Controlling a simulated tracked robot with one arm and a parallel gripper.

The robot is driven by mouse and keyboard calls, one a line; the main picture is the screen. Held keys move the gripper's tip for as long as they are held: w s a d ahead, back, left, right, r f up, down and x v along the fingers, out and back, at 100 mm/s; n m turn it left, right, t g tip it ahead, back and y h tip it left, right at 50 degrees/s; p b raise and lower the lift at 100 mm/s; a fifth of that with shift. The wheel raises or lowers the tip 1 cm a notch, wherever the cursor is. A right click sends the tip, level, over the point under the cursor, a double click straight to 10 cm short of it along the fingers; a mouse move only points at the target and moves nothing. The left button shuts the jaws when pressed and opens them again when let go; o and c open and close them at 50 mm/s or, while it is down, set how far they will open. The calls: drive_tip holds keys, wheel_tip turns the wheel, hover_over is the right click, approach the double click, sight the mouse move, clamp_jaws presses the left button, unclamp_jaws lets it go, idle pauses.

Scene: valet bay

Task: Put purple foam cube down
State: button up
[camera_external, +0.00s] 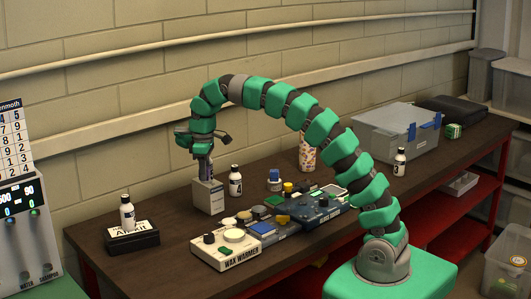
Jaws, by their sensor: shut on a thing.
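My gripper (205,172) points straight down at the left part of the dark brown workbench (180,262). Its fingertips reach the top of a pale grey box (208,196) standing on the bench. The jaws are shut, but their tips are small and partly hidden by the box. I cannot make out a purple foam cube clearly; what is between the jaws is hidden at the box's top.
A white-labelled bottle (236,181) stands close right of the box. The wax warmer (225,248) and several small devices crowd the bench in front. Another bottle (127,213) stands on a black block (131,238) at left. A grey case (396,130) is at the back right.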

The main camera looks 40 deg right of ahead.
drive_tip(key=d+m, duration=0.4)
drive_tip(key=d, duration=0.7)
drive_tip(key=s+d+f+m+b, duration=0.1)
drive_tip(key=s+d+f, duration=0.2)
drive_tip(key=d, duration=0.6)
drive_tip(key=s+d+f+m+b, duration=0.1)
drive_tip(key=s+d+f, duration=0.2)
drive_tip(key=d, duration=0.6)
drive_tip(key=s+d+f+m, duration=0.2)
drive_tip(key=s+d+f, duration=0.1)
drive_tip(key=d, duration=0.7)
drive_tip(key=shift+s+f+b, duration=0.1)
drive_tip(key=shift+f+b, duration=0.2)
drive_tip(key=shift+b, duration=0.1)
drive_tip(key=shift+w+d+f, duration=0.1)
drive_tip(key=shift+w+d, duration=0.05)
drive_tip(key=shift+w, duration=0.1)
hover_over(288, 177)
drive_tip(key=shift+w+d+f, duration=0.1)
drive_tip(key=shift+d+f, duration=0.1)
drive_tip(key=shift+f, duration=2.25)
drive_tip(key=o, duration=0.9)
drive_tip(key=shift+f, duration=0.1)
drive_tip(key=shift+o, duration=0.2)
